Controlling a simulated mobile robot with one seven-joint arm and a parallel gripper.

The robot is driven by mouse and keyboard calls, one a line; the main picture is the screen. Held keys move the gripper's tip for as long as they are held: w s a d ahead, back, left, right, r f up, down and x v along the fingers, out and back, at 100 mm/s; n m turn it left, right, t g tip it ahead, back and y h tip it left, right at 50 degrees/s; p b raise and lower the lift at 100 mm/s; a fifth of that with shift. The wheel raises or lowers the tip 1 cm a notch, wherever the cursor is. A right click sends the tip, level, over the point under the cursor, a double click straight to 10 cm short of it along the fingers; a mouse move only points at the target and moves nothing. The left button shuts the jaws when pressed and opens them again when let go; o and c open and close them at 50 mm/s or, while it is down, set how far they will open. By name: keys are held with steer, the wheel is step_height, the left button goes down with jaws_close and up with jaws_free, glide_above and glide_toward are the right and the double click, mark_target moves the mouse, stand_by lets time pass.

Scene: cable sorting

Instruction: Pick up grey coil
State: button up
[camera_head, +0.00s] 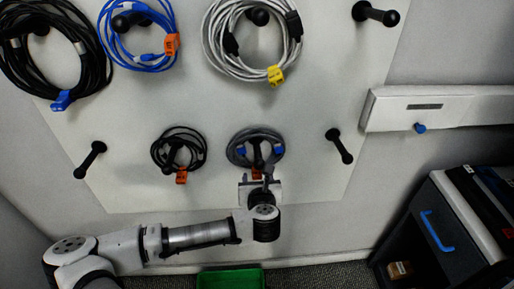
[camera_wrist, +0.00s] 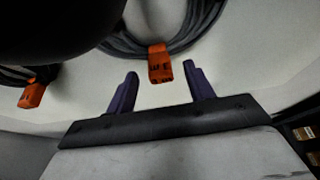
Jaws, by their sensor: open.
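The grey coil (camera_head: 237,150) hangs on a black peg low on the white board, with blue connectors and an orange tag. In the wrist view its lower strands (camera_wrist: 187,38) and orange tag (camera_wrist: 160,64) show near the top centre. My gripper (camera_wrist: 158,82) is open, its two dark fingers apart on either side below the tag. No cable is held between them. In the head view my gripper (camera_head: 258,174) is just below and in front of the coil, hiding part of its lower side. The large dark shape at the wrist view's upper left covers part of the coil.
A small black coil (camera_head: 158,152) with an orange tag hangs close to the left. Bare pegs (camera_head: 340,146) and (camera_head: 91,160) stick out at both sides. Larger black, blue and white coils (camera_head: 222,50) hang above. A green bin (camera_head: 230,279) and dark cabinet (camera_head: 428,235) stand below.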

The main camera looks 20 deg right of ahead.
steer(key=shift+c, duration=0.3)
jaws_close()
steer(key=shift+r, duration=0.1)
steer(key=shift+s+r, duration=0.1)
steer(key=shift+r, duration=0.05)
stand_by(0.3)
